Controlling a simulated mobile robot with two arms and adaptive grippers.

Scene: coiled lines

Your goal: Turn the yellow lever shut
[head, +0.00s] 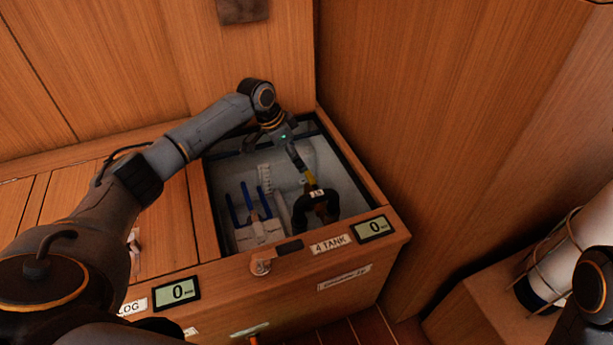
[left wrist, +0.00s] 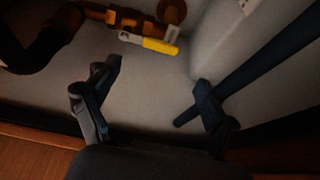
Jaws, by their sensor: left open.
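The yellow lever (head: 310,177) is inside the open tank compartment, beside a thick black hose (head: 301,212). In the left wrist view the yellow lever (left wrist: 160,46) lies nearly level, with a pale tag at its left end, below brass-coloured fittings (left wrist: 130,20). My left gripper (head: 292,150) reaches down into the compartment just behind the lever. In the left wrist view its fingers (left wrist: 157,75) are spread and empty, and the lever appears beyond the gap between them. No contact with the lever is visible. My right gripper is out of view; only part of that arm shows at the right edge.
The compartment's wooden front (head: 350,250) carries a "4 TANK" label and small displays. Blue pipes (head: 247,197) stand inside at left; one blue pipe (left wrist: 265,68) passes close by the right finger. A wooden wall (head: 420,110) rises close on the right. A caged white cylinder (head: 575,250) stands at far right.

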